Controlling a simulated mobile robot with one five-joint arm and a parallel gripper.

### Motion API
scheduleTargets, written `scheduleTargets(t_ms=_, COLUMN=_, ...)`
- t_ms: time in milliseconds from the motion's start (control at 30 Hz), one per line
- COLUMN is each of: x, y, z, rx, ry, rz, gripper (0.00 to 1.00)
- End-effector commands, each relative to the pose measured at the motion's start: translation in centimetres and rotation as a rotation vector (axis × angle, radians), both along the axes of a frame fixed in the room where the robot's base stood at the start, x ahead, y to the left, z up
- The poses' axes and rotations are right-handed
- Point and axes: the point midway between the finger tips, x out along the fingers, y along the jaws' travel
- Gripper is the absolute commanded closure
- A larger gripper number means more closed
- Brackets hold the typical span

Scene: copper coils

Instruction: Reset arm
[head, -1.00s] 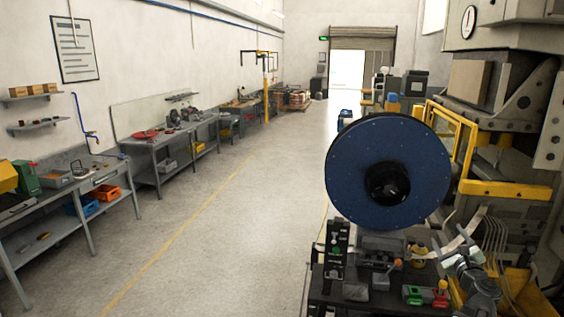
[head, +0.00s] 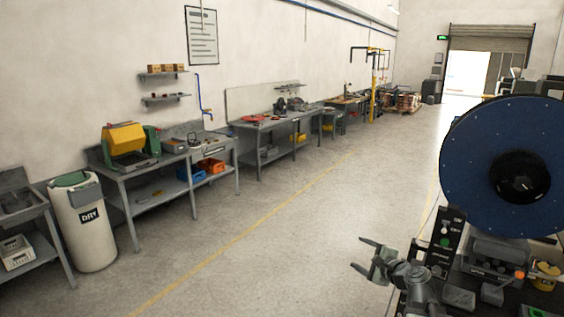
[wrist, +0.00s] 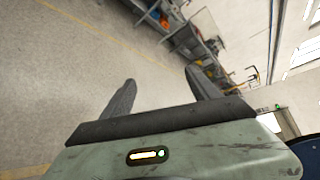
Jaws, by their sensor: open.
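My gripper (head: 364,256) shows at the lower right of the head view, left of the control panel, with its two fingers spread and nothing between them. In the wrist view my gripper (wrist: 160,88) is open and empty, its dark fingers set apart over bare floor. A large blue reel (head: 507,165) stands upright at the right of the head view, with a black hub in its middle. My gripper is to the left of the reel and below it, apart from it.
A black control panel (head: 443,245) and a grey box (head: 497,258) sit under the reel, close to my arm. Grey workbenches (head: 170,160) line the left wall, with a white DRY bin (head: 88,228) at the near left. The concrete floor (head: 300,215) between is clear.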

Motion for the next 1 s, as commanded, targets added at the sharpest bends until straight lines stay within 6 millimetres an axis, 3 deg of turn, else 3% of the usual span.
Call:
scheduleTargets(t_ms=33, x=0.0, y=4.2, z=-3.0, rx=-0.072, ry=0.026, rz=0.094, gripper=0.3)
scheduleTargets(t_ms=200, x=-2.7, y=15.7, z=-11.1, rx=-0.396, ry=0.123, rz=0.445, gripper=0.3)
scheduleTargets(t_ms=300, x=-5.9, y=20.3, z=-16.2, rx=-0.63, ry=0.188, rz=0.679, gripper=0.3)
scheduleTargets(t_ms=367, x=-8.4, y=21.5, z=-19.2, rx=-0.798, ry=0.239, rz=0.836, gripper=0.3)
scheduleTargets(t_ms=433, x=-11.4, y=20.2, z=-21.7, rx=-0.994, ry=0.324, rz=1.013, gripper=0.3)
scheduleTargets(t_ms=500, x=-13.7, y=17.0, z=-22.5, rx=-1.132, ry=0.417, rz=1.139, gripper=0.3)
scheduleTargets(t_ms=633, x=-17.0, y=13.1, z=-23.2, rx=-1.276, ry=0.539, rz=1.342, gripper=0.3)
scheduleTargets(t_ms=733, x=-18.1, y=12.9, z=-23.2, rx=-1.295, ry=0.539, rz=1.438, gripper=0.3)
scheduleTargets(t_ms=967, x=-18.0, y=12.9, z=-23.2, rx=-1.3, ry=0.527, rz=1.447, gripper=0.3)
scheduleTargets(t_ms=1000, x=-18.0, y=12.9, z=-23.2, rx=-1.3, ry=0.528, rz=1.446, gripper=0.36)
